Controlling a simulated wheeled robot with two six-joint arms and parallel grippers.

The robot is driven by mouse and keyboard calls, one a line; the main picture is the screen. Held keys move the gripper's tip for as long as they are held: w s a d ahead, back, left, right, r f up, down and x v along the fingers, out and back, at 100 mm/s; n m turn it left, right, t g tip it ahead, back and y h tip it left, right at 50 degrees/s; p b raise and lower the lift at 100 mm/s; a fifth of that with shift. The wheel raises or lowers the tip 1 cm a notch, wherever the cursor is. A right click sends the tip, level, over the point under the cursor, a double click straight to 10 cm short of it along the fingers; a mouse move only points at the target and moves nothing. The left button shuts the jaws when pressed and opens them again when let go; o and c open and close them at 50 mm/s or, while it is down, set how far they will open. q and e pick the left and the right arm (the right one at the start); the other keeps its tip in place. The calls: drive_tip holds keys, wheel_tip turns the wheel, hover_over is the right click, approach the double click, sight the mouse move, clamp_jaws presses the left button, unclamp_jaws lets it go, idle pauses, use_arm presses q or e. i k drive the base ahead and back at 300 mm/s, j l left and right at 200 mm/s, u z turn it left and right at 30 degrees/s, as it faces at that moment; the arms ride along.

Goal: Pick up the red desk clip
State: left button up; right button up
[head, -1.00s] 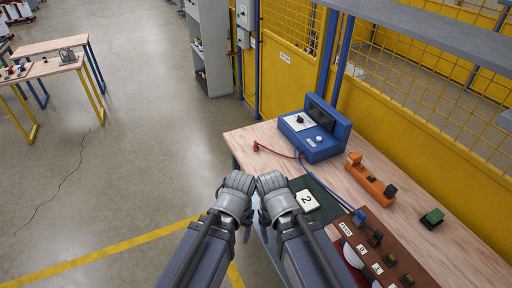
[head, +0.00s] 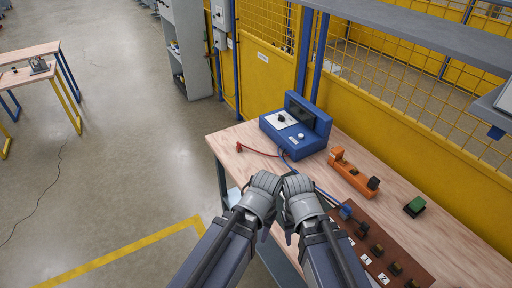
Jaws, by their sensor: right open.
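The red desk clip (head: 239,147) lies on the wooden desk near its left edge. A red lead runs from it to a blue meter box (head: 295,128). My left gripper (head: 264,184) and right gripper (head: 297,185) are side by side over the desk's near edge, below and to the right of the clip in the picture. Both are apart from the clip. The right gripper is open with nothing visible in it. The left gripper's fingers are too bunched to tell their opening.
A blue clip (head: 346,211) sits by a brown board (head: 408,274) with several dark blocks. An orange block (head: 352,176) and a green block (head: 414,206) stand on the desk (head: 450,235). A grey shelf (head: 420,37) overhangs the back. A yellow fence (head: 400,138) stands behind.

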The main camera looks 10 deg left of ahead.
sight(238, 146)
drive_tip(key=i+j+z, duration=0.1)
drive_tip(key=z, duration=0.15)
drive_tip(key=i+j+z, duration=0.1)
drive_tip(key=j+z, duration=0.2)
drive_tip(key=i+j+z, duration=0.15)
drive_tip(key=j, duration=0.2)
drive_tip(key=i+j+z, duration=0.2)
drive_tip(key=j, duration=0.2)
drive_tip(key=i+j, duration=0.1)
drive_tip(key=j, duration=0.4)
drive_tip(key=i+j, duration=0.15)
drive_tip(key=j, duration=0.35)
drive_tip(key=i+j+z, duration=0.1)
drive_tip(key=j, duration=0.45)
